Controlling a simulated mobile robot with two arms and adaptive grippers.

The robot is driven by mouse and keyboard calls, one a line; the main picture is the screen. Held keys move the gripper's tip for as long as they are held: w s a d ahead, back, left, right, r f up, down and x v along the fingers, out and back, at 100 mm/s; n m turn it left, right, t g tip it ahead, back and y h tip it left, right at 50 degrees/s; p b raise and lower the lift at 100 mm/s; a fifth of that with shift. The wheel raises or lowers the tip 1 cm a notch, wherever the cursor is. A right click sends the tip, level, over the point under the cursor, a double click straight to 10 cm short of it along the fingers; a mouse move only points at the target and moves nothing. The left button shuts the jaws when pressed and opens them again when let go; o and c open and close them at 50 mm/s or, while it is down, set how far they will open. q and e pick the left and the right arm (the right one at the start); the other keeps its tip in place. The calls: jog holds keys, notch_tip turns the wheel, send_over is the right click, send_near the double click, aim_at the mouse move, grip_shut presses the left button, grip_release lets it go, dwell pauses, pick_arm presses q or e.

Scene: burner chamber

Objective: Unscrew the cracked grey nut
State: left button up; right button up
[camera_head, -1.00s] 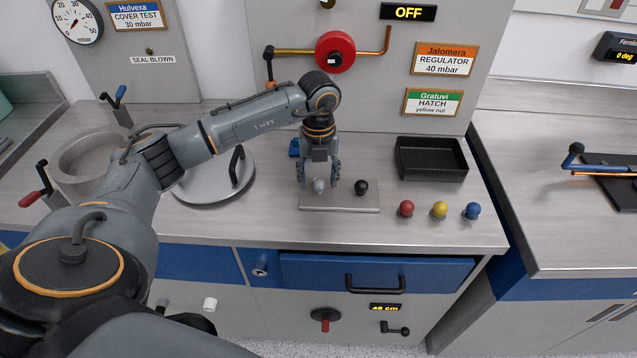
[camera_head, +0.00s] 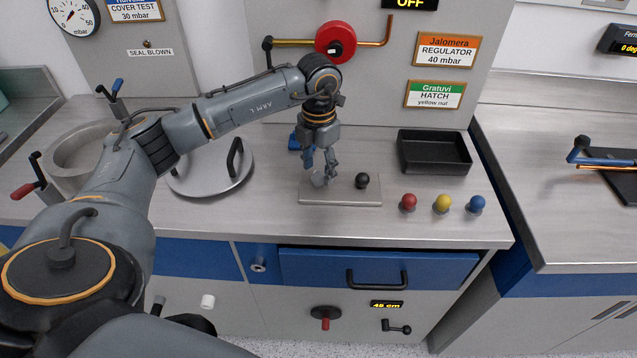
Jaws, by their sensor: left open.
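A small grey nut (camera_head: 318,180) sits at the left of a flat grey plate (camera_head: 345,198) on the bench. A black knob (camera_head: 362,180) stands on the same plate to its right. My left gripper (camera_head: 320,170) points down over the grey nut, with its fingers open at the nut. The fingers partly hide the nut, and I cannot tell whether they touch it. No crack can be made out at this size. My right gripper is not in view.
Red (camera_head: 408,202), yellow (camera_head: 442,203) and blue (camera_head: 476,204) balls stand right of the plate. A black tray (camera_head: 433,152) lies behind them. A round lid (camera_head: 205,175) lies to the left. A blue drawer front (camera_head: 420,271) is below the bench edge.

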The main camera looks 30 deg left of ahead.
pick_arm(q)
jog(key=shift+m, duration=0.8)
jog(key=m+b, duration=0.1)
jog(key=m, duration=0.3)
jog(key=shift+f+b, duration=0.1)
jog(key=shift+b, duration=0.2)
jog(key=m+b, duration=0.1)
jog(key=m, duration=0.5)
jog(key=shift+d+m+b, duration=0.1)
jog(key=shift+m+b, duration=0.25)
jog(key=shift+m, duration=0.65)
